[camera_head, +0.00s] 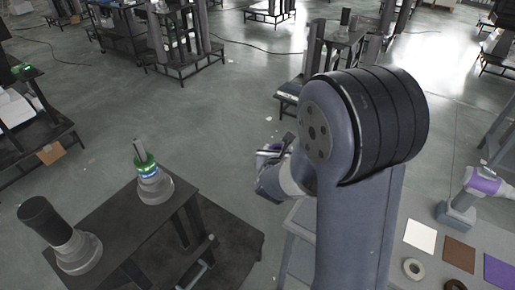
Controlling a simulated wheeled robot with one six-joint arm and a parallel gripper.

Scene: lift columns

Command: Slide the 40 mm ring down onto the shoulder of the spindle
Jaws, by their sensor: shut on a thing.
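A spindle (139,147) stands upright on a dark table at the lower left. Its grey shaft rises above a green band (146,161) and a blue band (149,172), over a round grey base. I cannot tell whether the bands are rings on it. My gripper (269,151) is in mid-picture, to the right of the spindle and apart from it in the picture. It is small and partly hidden by my arm. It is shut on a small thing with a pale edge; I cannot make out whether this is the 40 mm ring.
A second grey base with a dark cylinder (38,214) stands at the table's (107,218) left end. At the lower right, a bench (398,279) holds a pale ring (404,266), coloured squares and a small purple-and-white arm (484,184). Open floor (225,115) lies behind the table.

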